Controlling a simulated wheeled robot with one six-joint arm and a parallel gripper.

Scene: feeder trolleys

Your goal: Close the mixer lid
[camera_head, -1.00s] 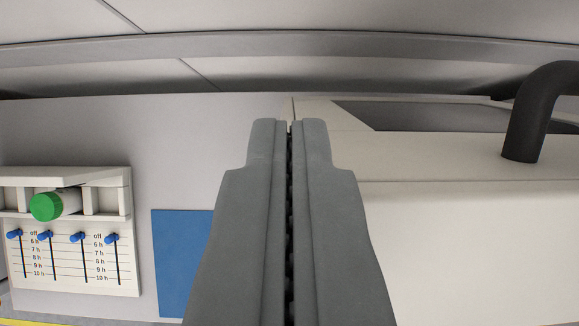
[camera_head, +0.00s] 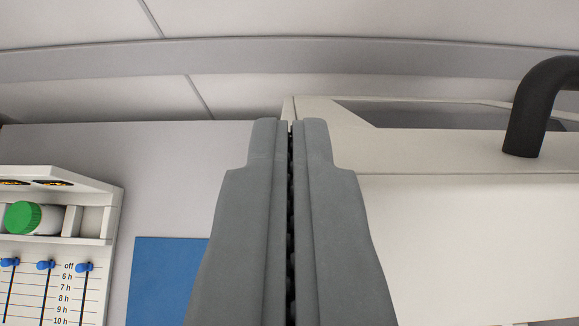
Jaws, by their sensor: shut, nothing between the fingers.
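My gripper (camera_head: 291,128) is shut and empty, pointing forward in the middle of the picture. A cream box-shaped body (camera_head: 460,230), which may be the mixer or its lid, fills the right side, partly behind my gripper. A thick black curved handle (camera_head: 528,105) rises from its top right. A dark grey recessed area (camera_head: 400,113) shows in its top. My fingertips overlap its left top corner in the picture; I cannot tell whether they touch it. I cannot make out a separate lid or a hinge.
At the left, a white panel (camera_head: 50,285) carries blue sliders with hour marks, below a shelf with a green-capped container (camera_head: 22,217). A blue square (camera_head: 165,280) lies on the grey wall (camera_head: 190,175). Pale panels and a grey rail (camera_head: 250,60) run across the top.

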